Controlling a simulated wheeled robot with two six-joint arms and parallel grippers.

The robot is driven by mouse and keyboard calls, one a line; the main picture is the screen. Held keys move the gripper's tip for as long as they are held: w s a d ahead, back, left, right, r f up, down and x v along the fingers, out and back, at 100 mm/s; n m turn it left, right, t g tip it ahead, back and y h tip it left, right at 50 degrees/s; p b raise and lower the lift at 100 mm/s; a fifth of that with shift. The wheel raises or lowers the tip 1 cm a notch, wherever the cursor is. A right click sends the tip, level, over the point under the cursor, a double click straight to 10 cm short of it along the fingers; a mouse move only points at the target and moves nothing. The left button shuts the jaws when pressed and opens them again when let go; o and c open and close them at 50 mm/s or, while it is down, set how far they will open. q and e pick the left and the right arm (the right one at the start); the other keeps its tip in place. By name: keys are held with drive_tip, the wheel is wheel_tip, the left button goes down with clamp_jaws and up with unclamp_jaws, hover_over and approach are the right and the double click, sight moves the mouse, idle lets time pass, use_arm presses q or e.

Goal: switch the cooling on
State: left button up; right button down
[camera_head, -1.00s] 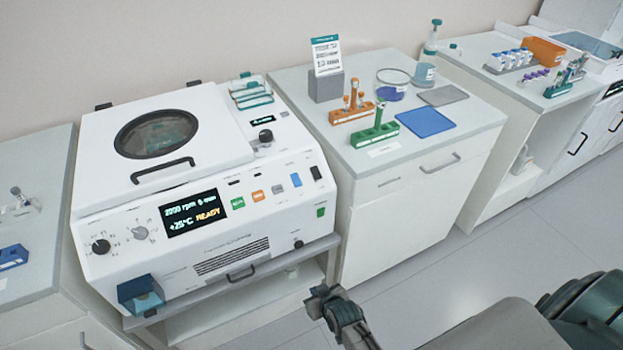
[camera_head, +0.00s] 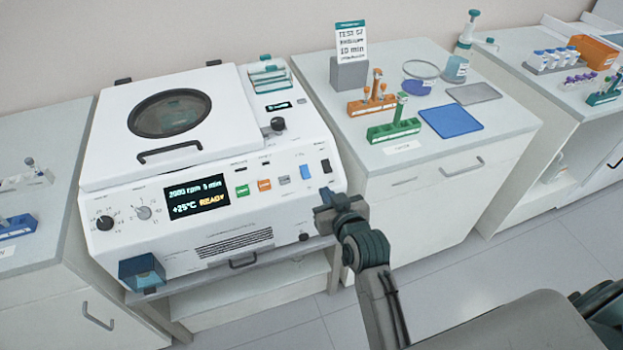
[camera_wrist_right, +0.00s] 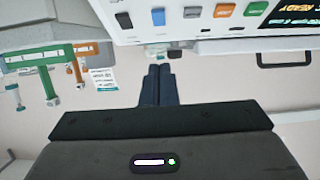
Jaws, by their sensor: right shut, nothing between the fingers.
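The white centrifuge (camera_head: 215,225) has a front panel with a blue rocker switch (camera_head: 305,172) and a black rocker switch (camera_head: 326,166); their labels are too small to read. The blue switch (camera_wrist_right: 158,16) and black switch (camera_wrist_right: 127,20) also show in the right wrist view. The display (camera_head: 197,197) reads +25°C and READY. My right gripper (camera_head: 323,203) is shut and empty, in front of the panel's right end, below the switches. Its closed fingers (camera_wrist_right: 158,72) point toward the panel in the wrist view. My left gripper is not in view.
Green (camera_head: 242,191), orange (camera_head: 264,185) and grey (camera_head: 284,180) buttons sit left of the blue switch. A knob (camera_head: 278,124) is above. A bench (camera_head: 440,145) with tube racks and a blue mat (camera_head: 450,121) stands to the right.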

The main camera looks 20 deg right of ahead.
drive_tip(key=p, duration=0.3)
approach(306, 173)
drive_tip(key=w+r, duration=0.2)
drive_tip(key=w, duration=0.2)
drive_tip(key=shift+w+a+f, duration=0.1)
drive_tip(key=shift+w+f, duration=0.15)
drive_tip(key=shift+f, duration=0.35)
drive_tip(key=shift+w+f, duration=0.3)
drive_tip(key=shift+f, duration=0.25)
drive_tip(key=shift+w+f+p, duration=0.25)
drive_tip(key=shift+f+p, duration=0.15)
drive_tip(key=shift+f, duration=0.25)
